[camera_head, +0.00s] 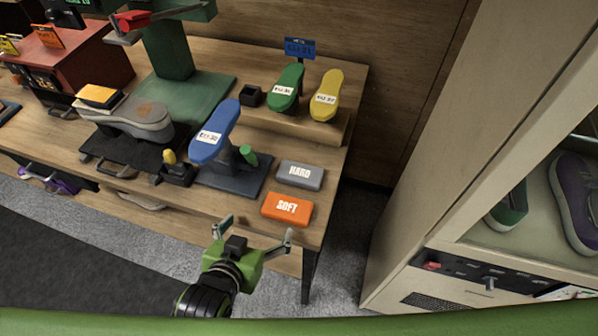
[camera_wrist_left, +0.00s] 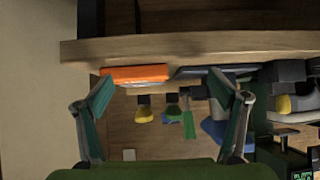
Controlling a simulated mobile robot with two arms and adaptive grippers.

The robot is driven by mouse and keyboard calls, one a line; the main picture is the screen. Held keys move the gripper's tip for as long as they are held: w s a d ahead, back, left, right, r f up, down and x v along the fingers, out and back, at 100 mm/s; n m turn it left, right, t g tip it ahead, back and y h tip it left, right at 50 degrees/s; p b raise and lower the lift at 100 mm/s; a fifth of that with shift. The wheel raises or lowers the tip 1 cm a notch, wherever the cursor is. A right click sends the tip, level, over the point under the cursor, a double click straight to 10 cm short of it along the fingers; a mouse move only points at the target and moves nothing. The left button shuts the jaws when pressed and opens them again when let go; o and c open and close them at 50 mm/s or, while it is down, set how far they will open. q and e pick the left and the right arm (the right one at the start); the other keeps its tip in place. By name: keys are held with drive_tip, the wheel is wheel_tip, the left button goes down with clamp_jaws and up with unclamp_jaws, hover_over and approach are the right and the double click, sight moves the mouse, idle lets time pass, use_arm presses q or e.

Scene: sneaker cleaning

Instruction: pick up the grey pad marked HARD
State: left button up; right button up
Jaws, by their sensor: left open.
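The grey pad marked HARD (camera_head: 300,176) lies flat on the wooden table near its right edge. The orange pad marked SOFT (camera_head: 287,209) lies just in front of it, nearer the table's front edge. My left gripper (camera_head: 254,232) is open and empty at the table's front edge, short of both pads, its fingers spread wide. In the left wrist view the open fingers (camera_wrist_left: 163,88) frame the orange pad (camera_wrist_left: 135,74) beyond the table edge, and the picture is turned over. I cannot make out the grey pad there. My right gripper is not in view.
A blue insole on a dark stand (camera_head: 236,180) stands left of the grey pad. Green (camera_head: 285,90) and yellow (camera_head: 325,97) insoles stand on a raised shelf behind. A grey shoe form (camera_head: 140,117) is further left. A cabinet (camera_head: 430,170) rises on the right.

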sight(297, 182)
use_arm(q)
drive_tip(key=d+r, duration=0.1)
drive_tip(key=w+d+r+t+h, duration=0.1)
drive_tip(key=d, duration=0.1)
drive_tip(key=w+d+r+t, duration=0.1)
drive_tip(key=d, duration=0.1)
drive_tip(key=shift+d+r+m, duration=0.1)
drive_tip(key=shift+d+m, duration=0.1)
drive_tip(key=shift+m, duration=0.1)
drive_tip(key=shift+w+d+t, duration=0.2)
drive_tip(key=shift+w+t, duration=0.1)
drive_tip(key=x, duration=0.7)
drive_tip(key=shift+w+d+p, duration=0.15)
drive_tip(key=shift+w+p, duration=0.15)
drive_tip(key=shift+p, duration=0.1)
drive_tip(key=shift+w+f, duration=0.25)
drive_tip(key=shift+w, duration=0.15)
drive_tip(key=p+x, duration=0.1)
drive_tip(key=x, duration=0.2)
drive_tip(key=shift+w+f, duration=0.15)
drive_tip(key=shift+w+d+f, duration=0.2)
drive_tip(key=shift+w+f, duration=0.05)
drive_tip(key=shift+w, duration=0.2)
drive_tip(key=c, duration=1)
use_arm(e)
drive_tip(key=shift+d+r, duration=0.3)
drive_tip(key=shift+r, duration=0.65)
